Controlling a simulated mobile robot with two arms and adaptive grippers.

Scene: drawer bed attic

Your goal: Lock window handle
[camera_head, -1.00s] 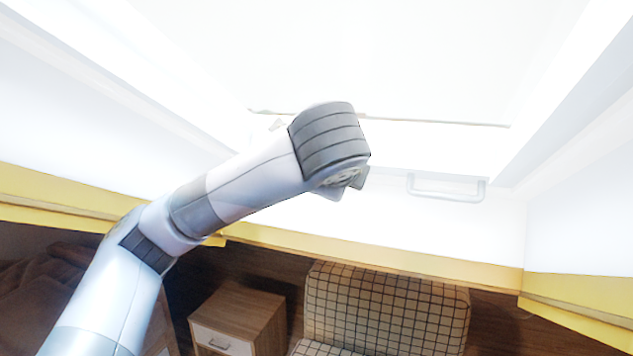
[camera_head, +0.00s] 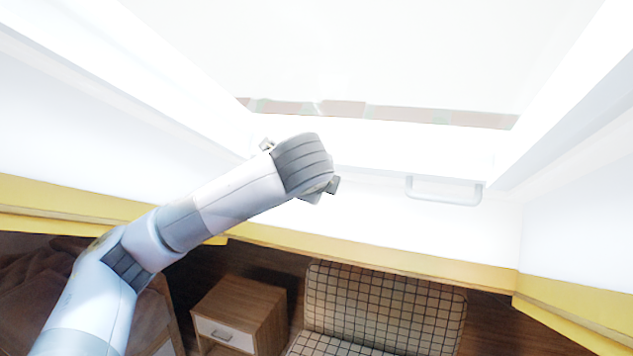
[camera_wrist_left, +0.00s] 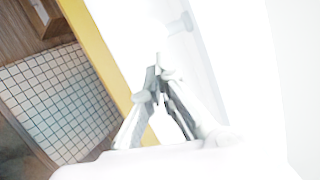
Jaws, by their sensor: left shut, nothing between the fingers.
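The window handle (camera_head: 443,192) is a pale, U-shaped bar on the white lower part of the window (camera_head: 400,150), right of my left arm. A pale fitting that looks like the handle shows near the top of the wrist view (camera_wrist_left: 181,24). My left gripper (camera_wrist_left: 158,72) is shut and empty, its fingertips together in front of the white window surface. In the wrist view it is apart from that fitting. In the head view my wrist hides most of the gripper, which is left of the handle. My right gripper is out of view.
A yellow ledge (camera_head: 380,262) runs below the window. Under it are a checked chair (camera_head: 385,305) and a wooden cabinet (camera_head: 240,305). White recess walls slope on both sides. The space in front of the handle is clear.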

